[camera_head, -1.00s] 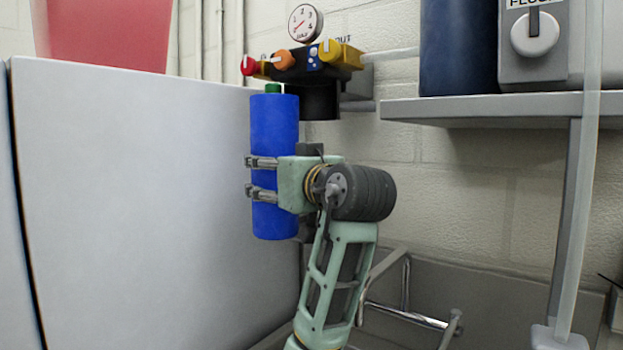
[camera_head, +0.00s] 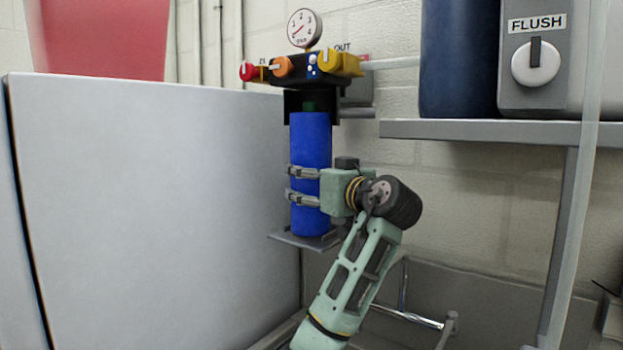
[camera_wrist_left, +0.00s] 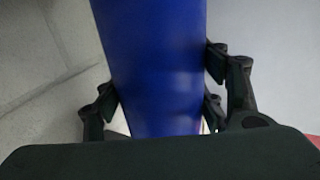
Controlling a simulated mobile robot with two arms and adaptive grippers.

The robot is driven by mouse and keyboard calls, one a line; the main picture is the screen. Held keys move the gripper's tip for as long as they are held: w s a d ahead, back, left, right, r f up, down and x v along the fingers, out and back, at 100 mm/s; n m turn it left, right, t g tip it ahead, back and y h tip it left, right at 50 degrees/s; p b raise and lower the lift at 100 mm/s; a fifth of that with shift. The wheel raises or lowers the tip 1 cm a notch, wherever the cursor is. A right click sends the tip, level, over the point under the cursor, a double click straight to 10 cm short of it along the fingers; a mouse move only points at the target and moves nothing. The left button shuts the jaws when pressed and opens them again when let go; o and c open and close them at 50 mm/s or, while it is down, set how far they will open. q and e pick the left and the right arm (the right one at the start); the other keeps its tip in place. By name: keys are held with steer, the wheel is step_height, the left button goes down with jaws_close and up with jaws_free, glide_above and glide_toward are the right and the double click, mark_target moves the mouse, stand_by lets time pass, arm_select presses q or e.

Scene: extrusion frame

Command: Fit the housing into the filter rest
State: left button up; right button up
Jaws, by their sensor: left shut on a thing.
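The housing is an upright blue cylinder (camera_head: 310,145) with a green top, directly under the black filter head (camera_head: 322,72). Its green top shows dimly inside the dark opening of the head. A flat grey plate, which looks like the filter rest (camera_head: 292,241), lies below its lower end. Whether the housing touches the plate is unclear. My left gripper (camera_head: 304,186) is shut around the housing's lower half from the right. In the left wrist view the housing (camera_wrist_left: 155,65) stands between the fingers (camera_wrist_left: 160,95). My right gripper is not in view.
A gauge (camera_head: 305,28) and red, orange and yellow valves sit on the head. A large pale cabinet (camera_head: 150,190) stands close on the left. A grey shelf (camera_head: 470,130) on the right holds a dark blue container (camera_head: 457,60) and a FLUSH box (camera_head: 540,70). A metal rail is low right.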

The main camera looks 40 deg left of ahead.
arm_select(q)
steer(key=shift+s+a+f, duration=0.1)
steer(key=shift+s, duration=0.05)
steer(key=o, duration=1.5)
steer(key=shift+f, duration=0.15)
steer(key=shift+o, duration=0.2)
steer(key=shift+d, duration=0.2)
steer(key=b+v, duration=0.4)
steer(key=v, duration=0.8)
steer(key=shift+r, duration=0.2)
